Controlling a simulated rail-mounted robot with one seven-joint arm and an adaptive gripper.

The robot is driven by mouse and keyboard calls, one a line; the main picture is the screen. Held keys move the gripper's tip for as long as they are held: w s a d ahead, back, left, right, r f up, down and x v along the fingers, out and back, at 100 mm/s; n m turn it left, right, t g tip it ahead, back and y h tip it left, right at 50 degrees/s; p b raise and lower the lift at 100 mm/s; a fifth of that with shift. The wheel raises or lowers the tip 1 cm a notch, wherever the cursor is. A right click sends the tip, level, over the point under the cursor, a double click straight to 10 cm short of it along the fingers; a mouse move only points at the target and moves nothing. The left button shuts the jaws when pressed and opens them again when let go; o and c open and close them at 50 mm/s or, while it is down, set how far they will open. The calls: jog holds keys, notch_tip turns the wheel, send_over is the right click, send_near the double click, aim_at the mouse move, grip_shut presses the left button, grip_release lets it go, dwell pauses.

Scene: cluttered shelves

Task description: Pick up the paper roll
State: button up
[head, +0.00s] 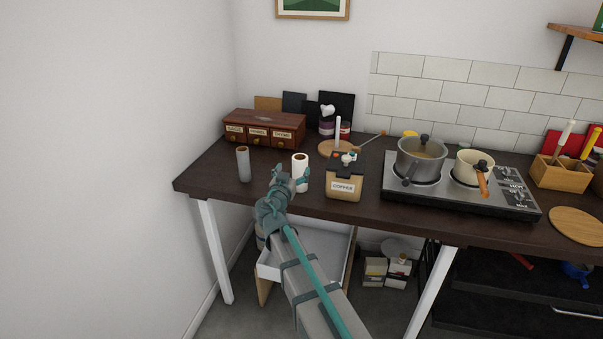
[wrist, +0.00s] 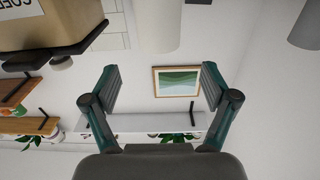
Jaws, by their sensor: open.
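The paper roll (head: 300,168) is a white upright cylinder with a brown core, standing near the front edge of the dark table. My gripper (wrist: 160,72) is open and empty, with its two teal fingers spread wide. In the head view my gripper is close in front of the roll and overlaps its lower part. In the wrist view, which looks upside down, the pale roll (wrist: 157,25) is just beyond the fingertips and in line with the gap between them. Whether a finger touches it is unclear.
A grey cylinder (head: 243,164) stands left of the roll. A coffee container (head: 343,184) stands close on the right. A wooden spice drawer box (head: 264,130) is behind. A hob (head: 458,187) with pots is farther right. An open white drawer (head: 322,245) is below the table.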

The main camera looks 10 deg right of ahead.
aim_at(300, 157)
jog(key=p+x, duration=0.1)
jog(key=x, duration=0.2)
jog(key=shift+w+d, duration=0.2)
jog(key=shift+w, duration=0.15)
jog(key=p+x, duration=0.2)
jog(key=x, duration=0.2)
jog(key=shift+r, duration=0.1)
jog(key=shift+w+d, duration=0.2)
jog(key=shift+w, duration=0.2)
jog(key=c, duration=1.5)
jog(key=shift+o, duration=0.2)
